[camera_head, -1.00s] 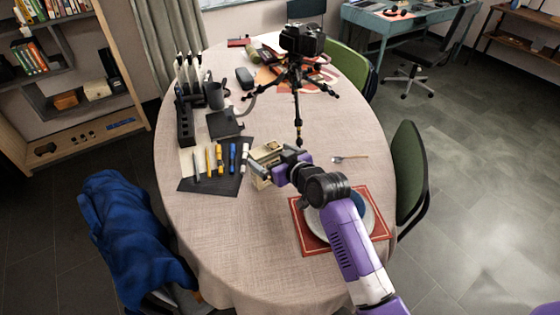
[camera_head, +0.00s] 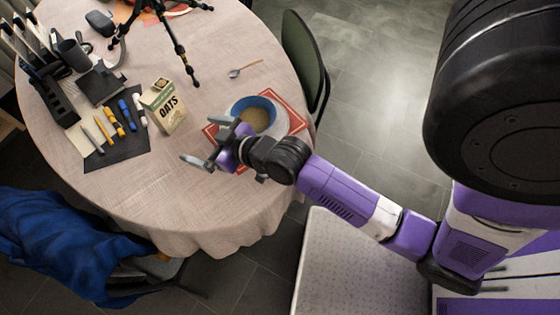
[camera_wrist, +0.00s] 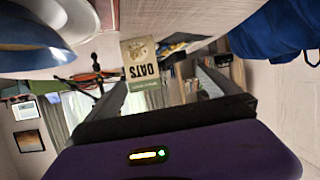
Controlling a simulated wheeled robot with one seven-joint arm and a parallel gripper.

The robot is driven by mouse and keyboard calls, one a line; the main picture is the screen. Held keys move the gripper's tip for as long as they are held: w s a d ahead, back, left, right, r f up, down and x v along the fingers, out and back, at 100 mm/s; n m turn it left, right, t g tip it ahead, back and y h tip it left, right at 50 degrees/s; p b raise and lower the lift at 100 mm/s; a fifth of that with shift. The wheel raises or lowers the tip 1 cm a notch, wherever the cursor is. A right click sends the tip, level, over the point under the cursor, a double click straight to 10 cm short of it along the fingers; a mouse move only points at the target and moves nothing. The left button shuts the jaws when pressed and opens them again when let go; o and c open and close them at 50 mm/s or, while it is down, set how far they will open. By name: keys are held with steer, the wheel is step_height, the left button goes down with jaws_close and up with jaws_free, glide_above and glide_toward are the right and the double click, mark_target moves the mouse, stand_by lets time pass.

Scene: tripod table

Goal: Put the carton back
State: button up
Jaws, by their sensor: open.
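The oats carton (camera_head: 163,108), cream with a green band, stands upright on the table to the right of the dark pen mat. It also shows upside down in the wrist view (camera_wrist: 140,62), ahead of the fingers. My gripper (camera_head: 205,142) is open and empty, to the lower right of the carton and apart from it. It is beside the blue bowl (camera_head: 257,104), which stands on a plate over the red placemat (camera_head: 297,122).
Markers and pens lie on the dark mat (camera_head: 128,147) left of the carton. A tripod (camera_head: 178,45) stands behind it. A spoon (camera_head: 245,69) lies behind the bowl. The front of the tablecloth (camera_head: 160,205) is clear. A chair with a blue cloth (camera_head: 60,240) stands at lower left.

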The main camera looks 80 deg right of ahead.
steer(key=s+a+r+n+y, duration=0.1)
steer(key=s+a+r, duration=0.2)
steer(key=s, duration=0.4)
steer(key=s+a+r+t+y, duration=0.1)
steer(key=s+a+r, duration=0.2)
steer(key=s+a, duration=0.3)
steer(key=s+a+r+n+y, duration=0.1)
steer(key=s+a+r, duration=0.1)
steer(key=s+a, duration=0.3)
steer(key=s, duration=0.4)
steer(key=shift+s+r+n, duration=0.25)
steer(key=shift+r+n, duration=0.05)
steer(key=shift+r, duration=0.1)
